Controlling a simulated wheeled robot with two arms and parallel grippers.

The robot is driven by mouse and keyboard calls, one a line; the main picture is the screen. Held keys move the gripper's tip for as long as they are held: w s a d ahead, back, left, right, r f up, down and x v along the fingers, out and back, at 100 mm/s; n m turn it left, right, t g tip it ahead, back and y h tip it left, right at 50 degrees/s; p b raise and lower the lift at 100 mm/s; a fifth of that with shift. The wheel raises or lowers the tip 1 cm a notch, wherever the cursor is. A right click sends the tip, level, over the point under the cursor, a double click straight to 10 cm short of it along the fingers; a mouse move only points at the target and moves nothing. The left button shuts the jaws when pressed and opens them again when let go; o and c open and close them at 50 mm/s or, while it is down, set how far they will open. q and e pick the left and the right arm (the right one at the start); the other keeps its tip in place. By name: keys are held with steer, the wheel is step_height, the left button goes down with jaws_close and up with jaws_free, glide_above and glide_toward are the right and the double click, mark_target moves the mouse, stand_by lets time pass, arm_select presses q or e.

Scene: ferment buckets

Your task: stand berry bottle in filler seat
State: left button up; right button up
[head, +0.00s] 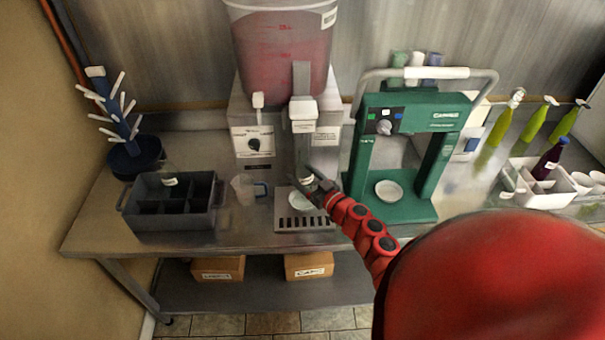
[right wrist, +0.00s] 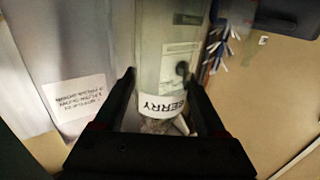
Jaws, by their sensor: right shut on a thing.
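A clear bottle with a white BERRY label (right wrist: 165,103) fills the middle of the right wrist view. My right gripper (right wrist: 158,88) is shut on it, with one finger on each side. In the head view my right gripper (head: 318,186) is at the filler, and the bottle (head: 306,180) shows faintly beneath the filler's spout. The filler seat (head: 299,201) is a pale round dish on the slotted drip tray. The bottle is over or on the seat; I cannot tell whether its base touches. My left gripper is out of view.
The bucket of pink liquid (head: 282,45) stands above the filler. A clear jug (head: 246,189) and grey divided crate (head: 172,203) are left of the tray. The green capper (head: 408,150) stands close on the right. A white bottle carrier (head: 540,190) is farther right.

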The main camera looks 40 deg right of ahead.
steer(key=shift+f, duration=0.95)
stand_by(1.6)
steer(key=o, duration=1.6)
steer(key=shift+c, duration=0.2)
steer(key=s+d+b, duration=0.1)
steer(key=s+b, duration=0.3)
steer(key=s, duration=1.3)
steer(key=shift+s+d, duration=0.2)
steer(key=shift+d, duration=0.05)
